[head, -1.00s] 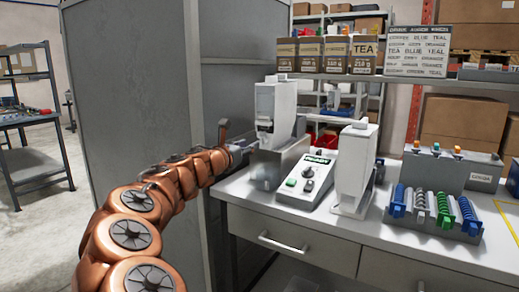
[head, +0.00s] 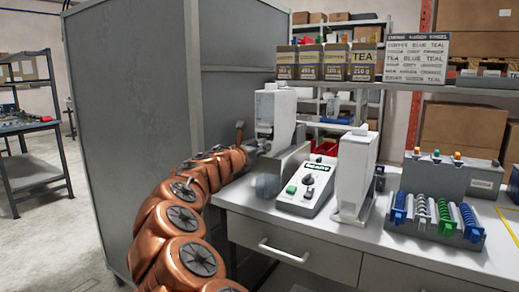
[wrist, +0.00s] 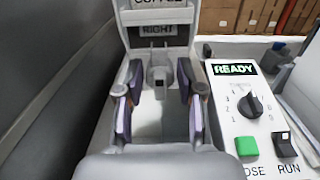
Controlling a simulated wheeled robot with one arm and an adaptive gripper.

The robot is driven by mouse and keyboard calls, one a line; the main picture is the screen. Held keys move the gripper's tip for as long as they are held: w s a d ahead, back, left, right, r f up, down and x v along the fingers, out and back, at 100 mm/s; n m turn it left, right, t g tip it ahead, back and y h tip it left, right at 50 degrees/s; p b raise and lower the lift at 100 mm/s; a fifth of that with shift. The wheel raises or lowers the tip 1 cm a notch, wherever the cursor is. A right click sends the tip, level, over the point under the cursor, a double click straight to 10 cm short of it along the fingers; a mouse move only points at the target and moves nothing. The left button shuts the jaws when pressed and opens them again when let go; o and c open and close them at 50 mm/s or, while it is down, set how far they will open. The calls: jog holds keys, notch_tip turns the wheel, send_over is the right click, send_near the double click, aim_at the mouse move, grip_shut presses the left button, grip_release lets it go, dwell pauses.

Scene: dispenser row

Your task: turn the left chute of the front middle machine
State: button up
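A white dispenser machine (head: 275,108) stands at the back left of the bench, and a second white machine (head: 354,172) stands nearer, right of the control box. In the wrist view the machine face ahead (wrist: 157,38) carries a partly cut-off COFFEE sign and a RIGHT label. Below the label is a small grey spout-like part (wrist: 158,78). My gripper (wrist: 158,88) is open, its purple-padded fingers on either side of that part, with a gap visible. In the head view my gripper (head: 256,147) is at the left machine's lower front. I cannot make out a left chute.
A control box (head: 308,188) with a READY display, knob and buttons stands between the machines; it also shows in the wrist view (wrist: 250,110). A grey cabinet (head: 140,130) is close on my arm's left. A rack of coloured coils (head: 435,215) is at the right.

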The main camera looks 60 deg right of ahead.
jog(key=shift+c, duration=0.2)
grip_shut()
